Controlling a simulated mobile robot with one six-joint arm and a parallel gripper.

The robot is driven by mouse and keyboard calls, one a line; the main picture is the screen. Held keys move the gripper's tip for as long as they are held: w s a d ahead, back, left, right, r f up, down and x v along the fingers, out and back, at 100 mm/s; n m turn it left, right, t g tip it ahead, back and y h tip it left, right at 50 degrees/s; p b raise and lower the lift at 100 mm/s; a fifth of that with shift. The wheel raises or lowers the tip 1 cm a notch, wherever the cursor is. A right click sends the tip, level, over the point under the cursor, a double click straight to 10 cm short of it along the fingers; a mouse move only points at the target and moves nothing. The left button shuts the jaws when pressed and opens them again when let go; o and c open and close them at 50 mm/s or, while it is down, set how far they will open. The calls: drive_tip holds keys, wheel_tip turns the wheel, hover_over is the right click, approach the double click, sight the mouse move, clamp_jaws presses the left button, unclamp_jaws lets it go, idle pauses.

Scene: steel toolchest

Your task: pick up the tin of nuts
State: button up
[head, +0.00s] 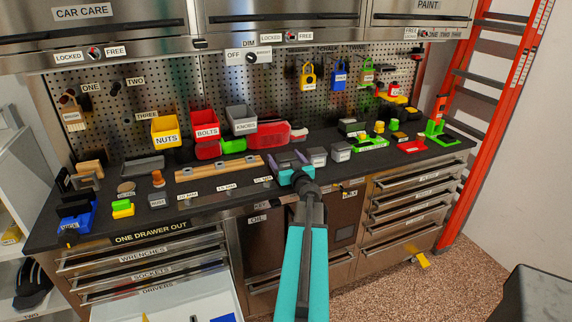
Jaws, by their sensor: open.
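My gripper (290,162) is open over the middle of the black worktop, with its two purple fingertips apart and pointing to the back. Just right of it stand two small grey tins, one close by (317,156) and one further right (341,151). Another small grey tin (157,199) stands at the front left. The tins' labels are too small to read surely, so I cannot tell which one is the tin of nuts. A yellow bin marked NUTS (165,131) hangs on the pegboard. Whether anything lies between the fingers is unclear.
A wooden rack (219,169) lies left of my gripper. A red case (269,134) is behind it. Red (205,124) and grey (240,119) bins hang at the back. An open drawer (170,299) juts out at front left. An orange ladder (490,110) stands right.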

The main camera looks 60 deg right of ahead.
sight(288, 162)
drive_tip(key=shift+x, duration=1.1)
drive_tip(key=shift+c, duration=0.4)
drive_tip(key=c, duration=1.3)
drive_tip(key=shift+r, duration=0.15)
drive_tip(key=shift+r, duration=0.2)
drive_tip(key=v, duration=1.2)
drive_tip(key=shift+s+a+b, duration=0.1)
drive_tip(key=shift+b, duration=0.3)
drive_tip(key=shift+r+p, duration=0.15)
drive_tip(key=shift+p, duration=1.05)
